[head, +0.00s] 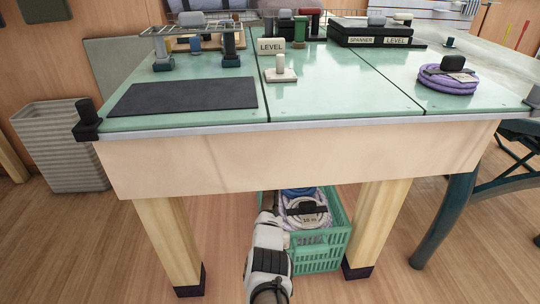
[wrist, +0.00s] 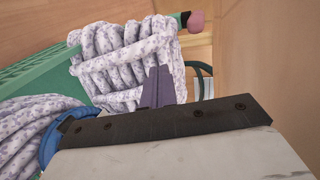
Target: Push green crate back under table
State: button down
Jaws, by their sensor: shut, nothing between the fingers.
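The green crate (head: 318,255) stands on the floor under the table (head: 300,150), between its two front legs and close to the right one. My arm reaches down at the crate's left front, and my gripper is hidden in the head view. In the wrist view, my gripper (wrist: 158,88) is shut and empty, in front of a coil of white-and-purple rope (wrist: 115,55). The crate's green side (wrist: 40,72) shows at left. Whether the fingers touch the rope or crate is unclear.
Wooden table legs stand left (head: 168,240) and right (head: 378,225) of the crate. A grey ribbed bin (head: 60,145) is at far left. A dark green curved leg (head: 445,220) stands at right. The table top carries a purple rope coil (head: 447,80) and a black mat (head: 185,95).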

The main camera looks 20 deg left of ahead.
jog(key=s+d+p, duration=0.3)
jog(key=s+d, duration=0.1)
jog(key=s, duration=0.6)
jog(key=shift+s+d+p, duration=0.15)
jog(key=shift+s+p, duration=0.05)
jog(key=shift+p, duration=0.1)
